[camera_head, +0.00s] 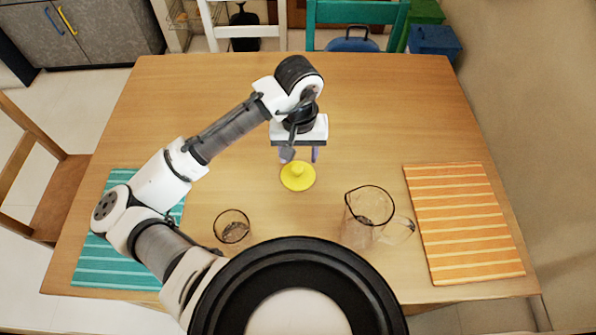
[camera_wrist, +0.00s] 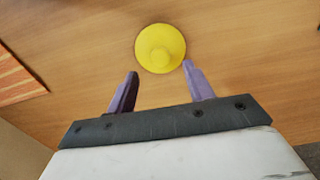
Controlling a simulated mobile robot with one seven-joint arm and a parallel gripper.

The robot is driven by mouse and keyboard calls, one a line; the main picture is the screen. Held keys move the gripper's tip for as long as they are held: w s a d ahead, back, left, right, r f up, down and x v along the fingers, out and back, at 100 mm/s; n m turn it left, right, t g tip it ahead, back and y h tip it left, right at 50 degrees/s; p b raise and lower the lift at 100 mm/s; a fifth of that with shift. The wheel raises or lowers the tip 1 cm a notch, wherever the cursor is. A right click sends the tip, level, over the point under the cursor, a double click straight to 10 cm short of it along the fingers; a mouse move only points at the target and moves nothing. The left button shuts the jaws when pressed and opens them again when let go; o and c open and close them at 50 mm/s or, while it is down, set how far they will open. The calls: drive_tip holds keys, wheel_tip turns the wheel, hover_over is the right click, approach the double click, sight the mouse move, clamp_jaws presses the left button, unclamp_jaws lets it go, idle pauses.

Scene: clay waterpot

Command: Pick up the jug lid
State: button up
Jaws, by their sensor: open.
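The yellow round jug lid (camera_head: 298,176) lies flat on the wooden table with its small knob up. In the wrist view the lid (camera_wrist: 160,48) is beyond the fingertips, nearer the right finger. My gripper (camera_head: 300,155) is open and empty, pointing down above the table close behind the lid. Its two purple fingers also show in the wrist view (camera_wrist: 158,68), apart from each other. The clear glass jug (camera_head: 367,212) stands uncovered to the right of the lid, with its handle at the right.
A small glass (camera_head: 232,227) stands left of the lid. A teal striped placemat (camera_head: 105,262) lies at the left, an orange striped one (camera_head: 465,222) at the right. The table (camera_head: 395,110) is clear behind the lid. Chairs stand at the far and left edges.

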drive_tip(key=shift+f+p, duration=0.3)
drive_tip(key=shift+f, duration=1.85)
drive_tip(key=c, duration=1.1)
drive_tip(key=shift+r, duration=0.15)
